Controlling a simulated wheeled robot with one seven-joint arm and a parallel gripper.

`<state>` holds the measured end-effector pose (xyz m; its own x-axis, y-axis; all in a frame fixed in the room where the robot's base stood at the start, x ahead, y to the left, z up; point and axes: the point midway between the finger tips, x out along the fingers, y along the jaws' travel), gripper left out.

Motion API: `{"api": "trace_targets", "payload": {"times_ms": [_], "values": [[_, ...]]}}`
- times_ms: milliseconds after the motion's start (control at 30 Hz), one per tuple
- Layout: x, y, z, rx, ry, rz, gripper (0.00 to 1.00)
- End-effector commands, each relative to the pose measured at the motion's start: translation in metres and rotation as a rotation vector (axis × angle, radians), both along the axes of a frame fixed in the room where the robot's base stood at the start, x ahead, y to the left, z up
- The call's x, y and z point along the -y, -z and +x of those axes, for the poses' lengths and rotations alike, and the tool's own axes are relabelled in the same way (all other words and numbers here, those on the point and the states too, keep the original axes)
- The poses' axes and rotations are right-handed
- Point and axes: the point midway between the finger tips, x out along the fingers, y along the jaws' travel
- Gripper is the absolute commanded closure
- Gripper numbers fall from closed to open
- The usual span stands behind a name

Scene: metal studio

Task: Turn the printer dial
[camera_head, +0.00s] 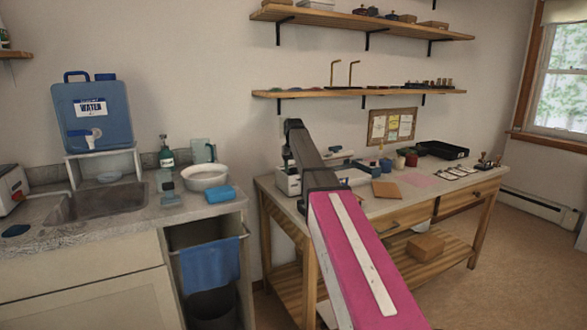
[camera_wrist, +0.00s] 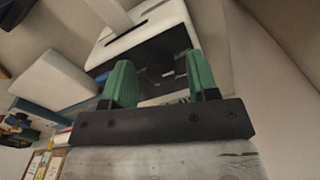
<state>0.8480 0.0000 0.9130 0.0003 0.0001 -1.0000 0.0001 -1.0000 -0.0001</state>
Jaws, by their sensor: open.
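The printer (camera_head: 286,183) is a white machine at the left end of the wooden workbench, partly hidden behind my arm. What looks like the same machine fills the upper middle of the wrist view as a white body (camera_wrist: 160,24) with a dark panel (camera_wrist: 150,62). My gripper (camera_wrist: 159,66) has two green fingers, spread apart with nothing between them. They lie over the dark panel in the picture; I cannot tell whether they touch it. The dial cannot be made out clearly in either view.
The workbench (camera_head: 425,187) also holds cups, a tan block (camera_head: 386,189) and a black tray (camera_head: 443,149). Wooden shelves (camera_head: 358,93) hang above it. A sink counter (camera_head: 130,228) with a blue water container (camera_head: 93,115) stands left. Floor is free at the right.

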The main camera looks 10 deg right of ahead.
Motion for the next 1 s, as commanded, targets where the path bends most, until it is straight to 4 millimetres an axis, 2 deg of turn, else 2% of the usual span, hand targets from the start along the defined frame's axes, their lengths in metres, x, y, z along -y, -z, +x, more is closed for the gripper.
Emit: {"api": "trace_targets", "payload": {"times_ms": [67, 100, 233, 267, 667, 1000], "values": [[0.0, -0.0002, 0.0, 0.0, 0.0, 0.0, 0.46], [0.0, -0.0002, 0.0, 0.0, 0.0, 0.0, 0.49], [0.0, -0.0003, 0.0, 0.0, 0.0, 0.0, 0.92], [0.0, -0.0003, 0.0, 0.0, 0.0, 0.0, 0.96], [-0.0002, -0.0005, -0.0002, -0.001, 0.054, 0.0, 0.95], [-0.0008, -0.0004, -0.0001, -0.001, 0.298, 0.0, 0.95]]}}
